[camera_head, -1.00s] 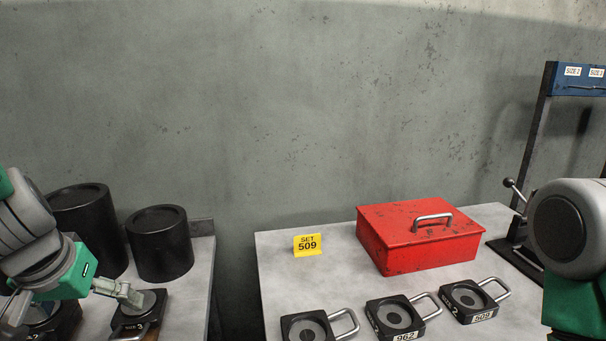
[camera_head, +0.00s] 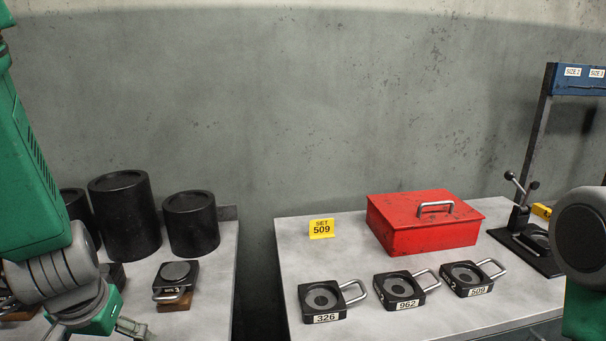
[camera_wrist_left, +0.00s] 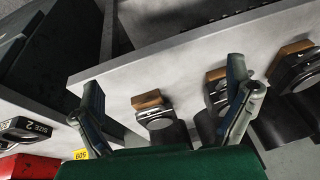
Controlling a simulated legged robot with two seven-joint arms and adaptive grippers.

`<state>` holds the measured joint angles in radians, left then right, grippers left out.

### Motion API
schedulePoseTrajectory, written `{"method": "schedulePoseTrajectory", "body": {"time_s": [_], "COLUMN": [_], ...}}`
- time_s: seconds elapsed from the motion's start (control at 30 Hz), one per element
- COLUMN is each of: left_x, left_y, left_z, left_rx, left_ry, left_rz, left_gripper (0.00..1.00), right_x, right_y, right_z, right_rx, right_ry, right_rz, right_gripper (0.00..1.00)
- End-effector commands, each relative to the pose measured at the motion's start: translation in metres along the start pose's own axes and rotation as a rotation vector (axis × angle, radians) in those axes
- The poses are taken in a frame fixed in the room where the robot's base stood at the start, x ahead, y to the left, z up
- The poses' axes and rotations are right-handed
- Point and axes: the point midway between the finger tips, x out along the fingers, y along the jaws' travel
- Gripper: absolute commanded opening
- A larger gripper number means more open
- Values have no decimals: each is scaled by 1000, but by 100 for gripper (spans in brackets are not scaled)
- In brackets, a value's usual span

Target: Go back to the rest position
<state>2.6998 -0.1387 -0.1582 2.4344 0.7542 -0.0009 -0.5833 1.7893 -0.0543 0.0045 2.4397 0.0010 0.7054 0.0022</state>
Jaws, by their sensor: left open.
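My left gripper (camera_head: 134,328) is low at the left of the head view, near the front of the left table and mostly cut off by the lower edge. In the left wrist view its two fingers (camera_wrist_left: 168,100) are spread apart with nothing between them. A black die on a wooden block (camera_head: 175,280) sits on the left table, behind and right of the gripper and apart from it. My right arm shows at the right edge of the head view; its gripper is out of view.
Black cylinders (camera_head: 124,216) stand at the back of the left table. A gap separates the tables.

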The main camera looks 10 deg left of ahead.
Motion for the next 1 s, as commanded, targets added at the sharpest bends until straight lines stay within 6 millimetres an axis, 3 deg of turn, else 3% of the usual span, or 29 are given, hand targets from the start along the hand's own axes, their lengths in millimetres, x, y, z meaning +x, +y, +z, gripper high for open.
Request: {"method": "schedulePoseTrajectory", "body": {"time_s": [0.27, 0.37, 0.5, 0.6, 0.7, 0.8, 1.0], "left_x": [68, 101, 144, 163, 174, 179, 181], "left_y": [1, 9, 26, 42, 55, 63, 68], "left_z": [50, 83, 142, 183, 215, 236, 245], "left_rx": [116, 179, 252, 277, 281, 276, 272], "left_ry": [-83, -117, -160, -187, -210, -225, -232], "left_rz": [-63, -63, -5, 59, 121, 164, 188], "left_gripper": [97, 97, 97, 97, 97, 97, 97], "right_x": [0, 0, 0, 0, 0, 0, 0], "right_y": [0, 0, 0, 0, 0, 0, 0], "right_z": [1, 1, 0, 1, 1, 1, 1], "right_rx": [0, -1, -1, -1, -1, 0, 0], "right_ry": [-2, -1, -1, -1, -1, -1, -1], "right_rz": [0, 0, 0, 0, 0, 0, 0], "right_gripper": [40, 40, 40, 40, 40, 40, 40]}}
